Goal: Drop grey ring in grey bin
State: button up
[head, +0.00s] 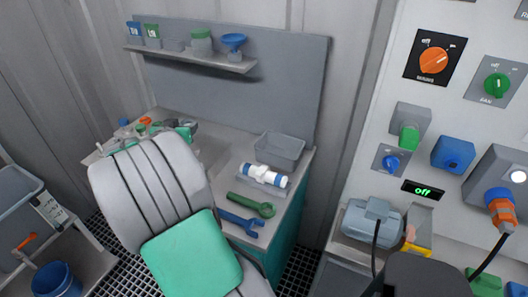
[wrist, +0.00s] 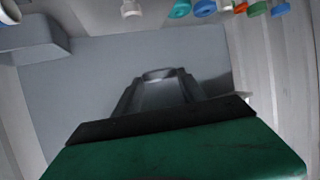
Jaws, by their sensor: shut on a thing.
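My gripper (wrist: 157,84) shows in the wrist view as dark fingers past the green and black wrist housing. It is shut on a small grey thing, apparently the grey ring (wrist: 157,73), seen only in part between the fingertips. In the head view my arm hides most of the gripper and I cannot make out the ring. The grey bin (head: 279,152), an open box, stands at the back right of the workbench, to the right of my arm.
On the workbench (head: 241,181), a white and blue cylinder (head: 264,175), a green wrench (head: 251,204) and a blue wrench (head: 241,223) lie in front of the bin. A shelf (head: 190,57) with small containers hangs above. A control panel (head: 455,150) stands at right.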

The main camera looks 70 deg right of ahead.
jog(key=s+d+m+g+y, duration=0.1)
jog(key=s+d+m+g, duration=0.5)
jog(key=s, duration=0.7)
jog(key=s+d+m+g+y, duration=0.1)
jog(key=s+d+m+g, duration=0.6)
jog(key=s, duration=0.7)
jog(key=f, duration=0.2)
jog(key=f+n, duration=0.1)
jog(key=d+f+n, duration=0.1)
jog(key=f, duration=0.1)
jog(key=shift+f+t+b, duration=0.35)
jog(key=shift+t, duration=0.05)
jog(key=o, duration=1.4)
jog(key=shift+a, duration=0.1)
